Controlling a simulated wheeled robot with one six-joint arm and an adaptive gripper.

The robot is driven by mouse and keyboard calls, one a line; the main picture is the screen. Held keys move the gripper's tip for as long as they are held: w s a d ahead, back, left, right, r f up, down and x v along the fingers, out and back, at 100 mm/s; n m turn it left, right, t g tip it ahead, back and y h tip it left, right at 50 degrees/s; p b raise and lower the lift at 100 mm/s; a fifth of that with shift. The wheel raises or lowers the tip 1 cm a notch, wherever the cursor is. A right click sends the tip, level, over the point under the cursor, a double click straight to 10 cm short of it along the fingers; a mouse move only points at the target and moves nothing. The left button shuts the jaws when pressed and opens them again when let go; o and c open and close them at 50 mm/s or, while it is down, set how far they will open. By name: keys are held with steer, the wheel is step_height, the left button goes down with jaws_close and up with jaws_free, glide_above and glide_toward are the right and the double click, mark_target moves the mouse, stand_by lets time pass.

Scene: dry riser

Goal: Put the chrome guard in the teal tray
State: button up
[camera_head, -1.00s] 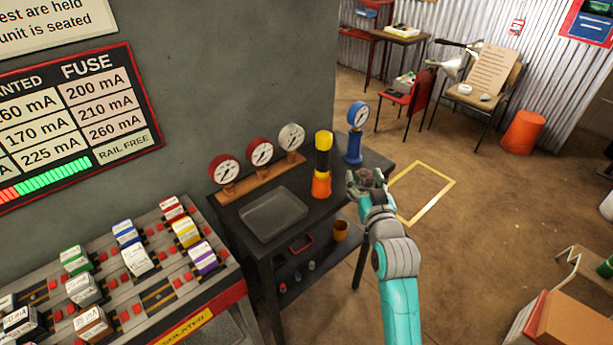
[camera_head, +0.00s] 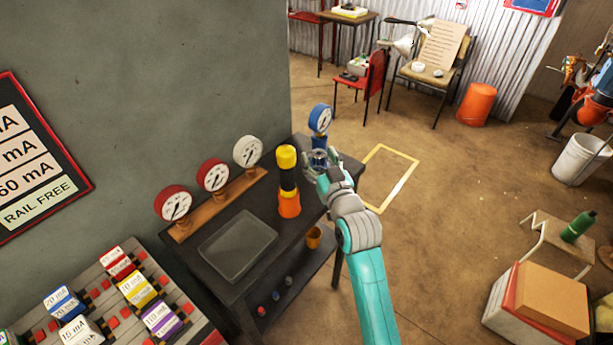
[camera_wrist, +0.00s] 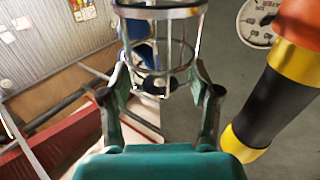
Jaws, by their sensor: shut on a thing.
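The chrome guard (camera_wrist: 160,45), an open cage of thin metal bars with a wide rim, is between the fingers of my gripper (camera_wrist: 160,100) in the wrist view. My gripper is shut on it. In the head view the guard (camera_head: 318,158) shows small at the end of my arm, in front of the blue gauge (camera_head: 320,118). Whether it touches the table or the gauge's stand cannot be told. A shallow tray (camera_head: 238,245) lies on the dark table, left of my gripper; it looks dark grey and empty. No clearly teal tray shows.
A black, yellow and orange cylinder (camera_head: 288,182) stands upright between the tray and my gripper. White and red gauges (camera_head: 213,175) line a wooden strip behind the tray. An orange cup (camera_head: 314,237) is on the lower shelf.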

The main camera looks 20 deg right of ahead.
steer(key=shift+f, duration=2.85)
steer(key=shift+f, duration=0.15)
steer(key=o, duration=1.2)
steer(key=shift+c, duration=0.2)
steer(key=shift+r, duration=0.2)
steer(key=s, duration=1.2)
steer(key=shift+d, duration=0.2)
